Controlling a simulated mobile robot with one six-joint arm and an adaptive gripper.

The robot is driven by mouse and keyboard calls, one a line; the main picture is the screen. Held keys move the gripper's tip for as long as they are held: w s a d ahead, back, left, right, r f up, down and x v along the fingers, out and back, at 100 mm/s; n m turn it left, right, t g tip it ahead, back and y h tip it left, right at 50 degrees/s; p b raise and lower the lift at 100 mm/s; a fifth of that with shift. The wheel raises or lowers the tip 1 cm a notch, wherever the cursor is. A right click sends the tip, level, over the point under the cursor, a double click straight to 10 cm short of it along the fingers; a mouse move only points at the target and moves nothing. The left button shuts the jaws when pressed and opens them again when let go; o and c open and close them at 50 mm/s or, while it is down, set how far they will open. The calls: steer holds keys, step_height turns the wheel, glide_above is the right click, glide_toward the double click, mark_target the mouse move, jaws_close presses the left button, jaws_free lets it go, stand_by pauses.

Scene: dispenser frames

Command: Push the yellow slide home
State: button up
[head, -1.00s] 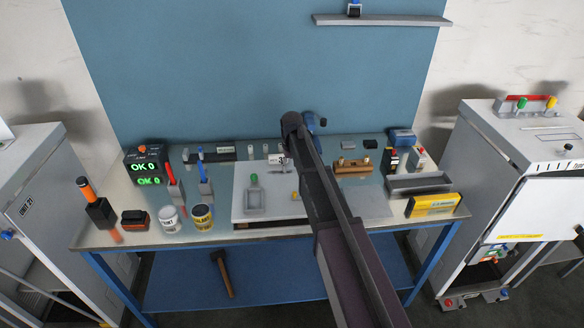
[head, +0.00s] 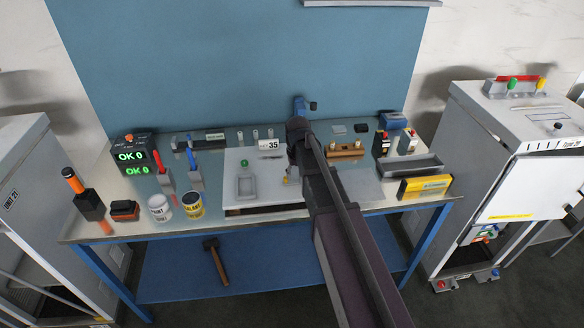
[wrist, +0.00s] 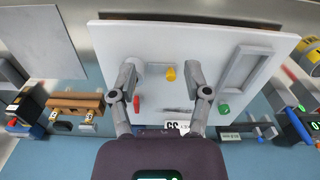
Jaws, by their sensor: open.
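The yellow slide appears as a small yellow knob on the white panel (wrist: 205,40) in the wrist view; the knob (wrist: 171,74) lies between my gripper's fingers in the picture. It also shows in the head view (head: 286,179), just left of my arm. My gripper (wrist: 162,82) is open and empty, its two fingers spread over the panel. I cannot tell how far above the panel they are. A red knob (wrist: 136,104) is beside the left finger and a green knob (wrist: 223,109) is right of the right finger. My arm hides part of the panel in the head view.
A grey recessed tray (head: 246,187) sits on the panel's left part. A paint can (head: 160,208) and a sealant can (head: 192,205) stand left of it. A wooden block (head: 346,150), a grey bin (head: 410,166) and a yellow box (head: 425,187) are to the right.

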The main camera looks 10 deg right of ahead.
steer(key=s+d+f+b, duration=0.2)
steer(key=s, duration=0.7)
steer(key=s+d+f+m+b, duration=0.1)
steer(key=s+d+f+b, duration=0.1)
steer(key=s, duration=0.7)
steer(key=shift+s+d+f+b, duration=0.3)
steer(key=shift+f+b, duration=0.2)
steer(key=shift+f, duration=0.15)
steer(key=shift+s, duration=0.1)
stand_by(2.5)
